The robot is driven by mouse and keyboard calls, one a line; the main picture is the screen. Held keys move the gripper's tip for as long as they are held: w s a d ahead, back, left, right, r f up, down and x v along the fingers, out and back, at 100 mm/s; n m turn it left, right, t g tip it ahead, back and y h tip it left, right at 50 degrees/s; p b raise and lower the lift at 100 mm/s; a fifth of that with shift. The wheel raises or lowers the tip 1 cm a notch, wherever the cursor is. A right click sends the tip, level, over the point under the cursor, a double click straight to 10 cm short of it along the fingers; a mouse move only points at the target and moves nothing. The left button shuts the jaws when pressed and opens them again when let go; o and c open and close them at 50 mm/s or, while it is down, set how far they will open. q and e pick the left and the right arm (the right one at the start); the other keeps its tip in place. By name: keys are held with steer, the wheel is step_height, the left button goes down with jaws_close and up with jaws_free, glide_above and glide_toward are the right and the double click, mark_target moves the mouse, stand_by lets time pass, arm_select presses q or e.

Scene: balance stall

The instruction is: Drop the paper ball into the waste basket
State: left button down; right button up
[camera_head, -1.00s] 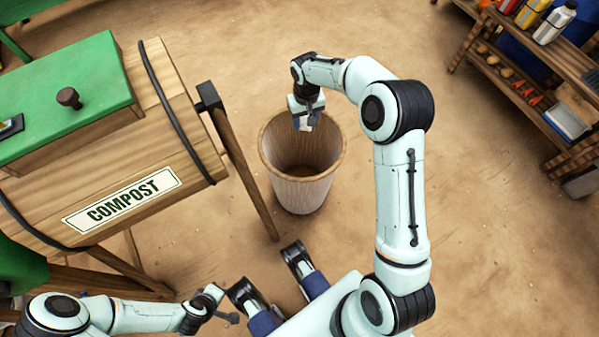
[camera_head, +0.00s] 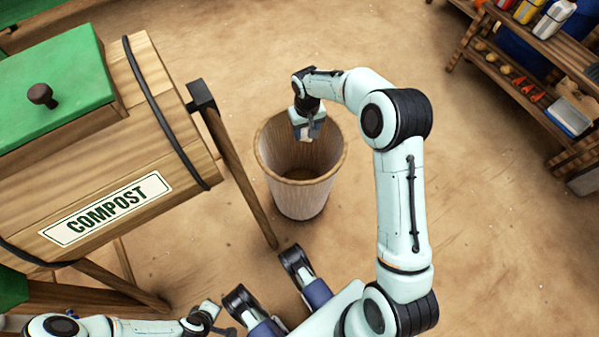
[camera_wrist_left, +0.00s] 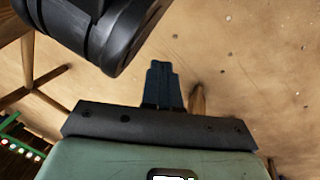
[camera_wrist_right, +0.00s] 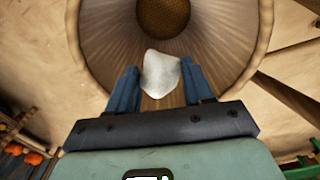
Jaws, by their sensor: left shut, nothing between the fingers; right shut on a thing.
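The paper ball (camera_wrist_right: 160,74) is a small crumpled whitish lump between the fingers of my right gripper (camera_wrist_right: 162,88). In the head view the right gripper (camera_head: 307,136) hangs over the far part of the open mouth of the waste basket (camera_head: 300,196), with the ball partly hidden under it. The basket is a tall tan wooden-looking bin standing on the ground. In the right wrist view its round rim (camera_wrist_right: 255,75) and dark bottom lie beyond the ball. My left gripper (camera_wrist_left: 163,85) is shut and empty, low at the left, away from the basket.
A wooden compost tumbler (camera_head: 150,120) with a green lid stands left of the basket, its slanted leg (camera_head: 240,180) close to the basket. A wooden shelf (camera_head: 530,90) with bottles is at the upper right. Open sandy ground lies right of my right arm.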

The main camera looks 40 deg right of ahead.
arm_select(q)
steer(key=shift+s+f, duration=0.15)
arm_select(e)
steer(key=shift+f, duration=0.15)
steer(key=o, duration=1.1)
step_height(320, 180, up, 7)
steer(key=shift+f+p, duration=0.2)
steer(key=shift+p, duration=0.75)
arm_select(q)
steer(key=r, duration=0.1)
steer(key=d+r+p, duration=0.1)
steer(key=r, duration=0.1)
steer(key=d+r, duration=0.1)
steer(key=r, duration=0.1)
steer(key=shift+w+r+p, duration=0.1)
steer(key=shift+w+p, duration=0.25)
arm_select(e)
step_height(320, 180, up, 7)
steer(key=shift+f, duration=0.1)
